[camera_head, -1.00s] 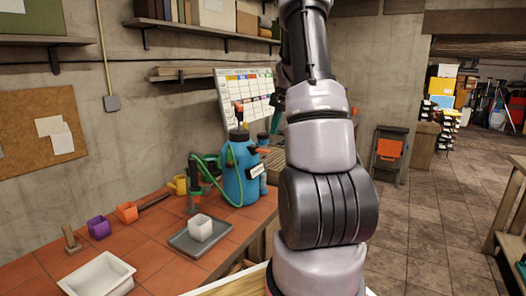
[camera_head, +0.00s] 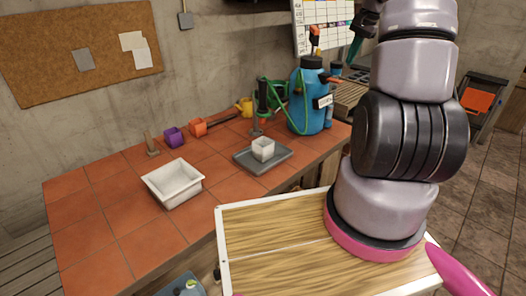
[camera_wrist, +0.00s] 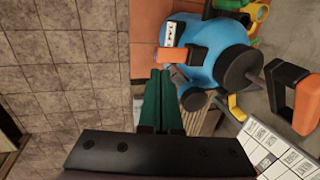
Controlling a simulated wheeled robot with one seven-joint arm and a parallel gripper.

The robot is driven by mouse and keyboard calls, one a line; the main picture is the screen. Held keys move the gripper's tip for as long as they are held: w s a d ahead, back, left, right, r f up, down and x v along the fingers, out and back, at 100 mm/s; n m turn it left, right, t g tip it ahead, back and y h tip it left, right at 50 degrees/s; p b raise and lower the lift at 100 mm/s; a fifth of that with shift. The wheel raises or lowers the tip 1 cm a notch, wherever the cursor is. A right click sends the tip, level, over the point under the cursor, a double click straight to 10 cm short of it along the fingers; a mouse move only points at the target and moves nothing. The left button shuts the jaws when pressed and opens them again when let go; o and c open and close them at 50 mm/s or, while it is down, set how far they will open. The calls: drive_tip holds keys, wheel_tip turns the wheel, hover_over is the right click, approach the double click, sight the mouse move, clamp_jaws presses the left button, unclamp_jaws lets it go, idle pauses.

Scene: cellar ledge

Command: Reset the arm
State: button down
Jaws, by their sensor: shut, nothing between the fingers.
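My arm rises at the right of the head view, and my gripper (camera_head: 354,48) shows beside its upper part, above and right of the blue sprayer. In the wrist view my gripper (camera_wrist: 161,75) has its two green fingers together, with nothing between them. The blue sprayer (camera_wrist: 220,55) is just right of the fingers in that view; I cannot tell the gap. No other object is named by the task.
The tiled counter (camera_head: 100,215) holds a white basin (camera_head: 173,183), a grey tray (camera_head: 282,160) with a white pot (camera_head: 263,148), a purple pot (camera_head: 173,137), an orange pot (camera_head: 198,127) and the blue sprayer (camera_head: 310,100). A calendar board (camera_head: 320,25) stands behind.

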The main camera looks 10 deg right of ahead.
drive_tip(key=s+a+r+n+t, duration=0.1)
drive_tip(key=s+a+r+n, duration=0.1)
drive_tip(key=s+a+r, duration=0.6)
drive_tip(key=s+a+r+n+t, duration=0.1)
drive_tip(key=s+a+r+n, duration=0.15)
drive_tip(key=a+r, duration=0.55)
drive_tip(key=s+a+n+t, duration=0.1)
drive_tip(key=s+a, duration=0.5)
drive_tip(key=s, duration=0.3)
drive_tip(key=s+a+n+t, duration=0.1)
drive_tip(key=s+a+n, duration=0.1)
drive_tip(key=s+a, duration=0.3)
drive_tip(key=s, duration=0.4)
drive_tip(key=shift+a+t+y, duration=0.3)
drive_tip(key=shift+a, duration=0.1)
drive_tip(key=shift+a+n, duration=0.1)
drive_tip(key=shift+n, duration=0.15)
